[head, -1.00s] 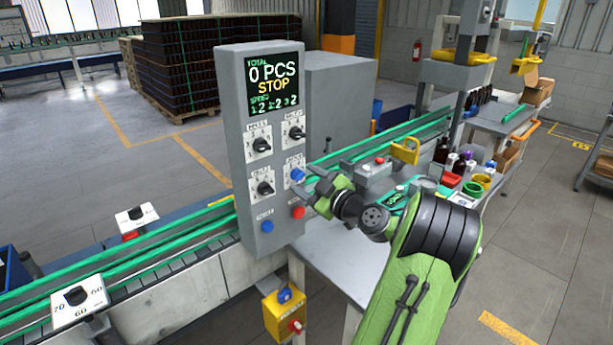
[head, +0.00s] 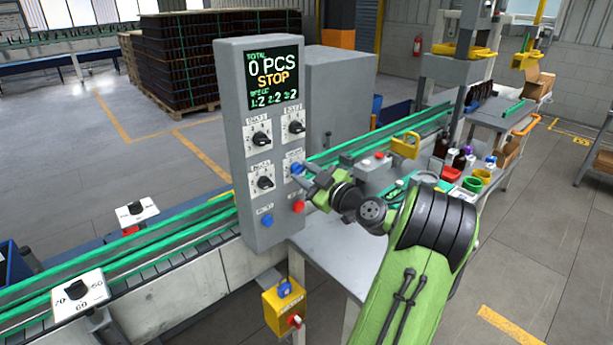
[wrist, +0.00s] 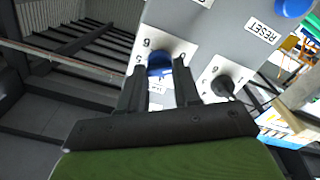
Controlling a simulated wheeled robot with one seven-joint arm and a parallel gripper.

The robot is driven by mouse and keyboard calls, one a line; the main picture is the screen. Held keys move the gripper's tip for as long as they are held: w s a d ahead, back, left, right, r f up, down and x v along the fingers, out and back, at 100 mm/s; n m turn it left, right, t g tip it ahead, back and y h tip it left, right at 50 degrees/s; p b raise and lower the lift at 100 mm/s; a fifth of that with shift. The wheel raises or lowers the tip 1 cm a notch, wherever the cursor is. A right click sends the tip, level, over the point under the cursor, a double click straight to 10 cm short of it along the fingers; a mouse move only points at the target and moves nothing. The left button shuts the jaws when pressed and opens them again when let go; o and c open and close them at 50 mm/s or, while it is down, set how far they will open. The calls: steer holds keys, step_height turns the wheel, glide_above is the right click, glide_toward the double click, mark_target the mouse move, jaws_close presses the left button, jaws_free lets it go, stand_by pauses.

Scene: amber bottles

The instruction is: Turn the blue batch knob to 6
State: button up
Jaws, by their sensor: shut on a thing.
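The blue batch knob (head: 297,168) is on the lower right dial of the grey control panel (head: 238,205). In the wrist view the blue knob (wrist: 160,64) sits between my two fingers on a white dial plate with number marks. My gripper (head: 304,179) is shut on the knob, with a finger on each side of it. The gripper (wrist: 159,72) covers the lower part of the dial plate. A 6 shows near the plate's upper left in the wrist view. The knob's exact pointing direction cannot be told.
A black knob (head: 264,182) is left of the blue one, and two more black knobs are above. A blue button (head: 266,221) and a red button (head: 298,207) are below. The screen (head: 273,80) reads 0 PCS, STOP. A conveyor (head: 150,262) runs behind the panel.

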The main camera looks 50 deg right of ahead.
steer(key=m+b, duration=0.2)
steer(key=m, duration=0.3)
steer(key=shift+m, duration=0.3)
steer(key=m, duration=0.6)
steer(key=shift+p, duration=0.35)
steer(key=m+p, duration=0.3)
steer(key=m, duration=0.3)
steer(key=shift+m, duration=0.4)
steer(key=m+p, duration=0.4)
steer(key=m, duration=0.2)
steer(key=m+p, duration=0.5)
steer(key=m, duration=0.1)
steer(key=shift+m+p, duration=0.3)
steer(key=shift+p, duration=0.05)
steer(key=m+p, duration=0.3)
steer(key=m, duration=0.2)
steer(key=shift+f, duration=0.1)
steer(key=m, duration=1.3)
steer(key=shift+f, duration=0.15)
steer(key=shift+m, duration=0.4)
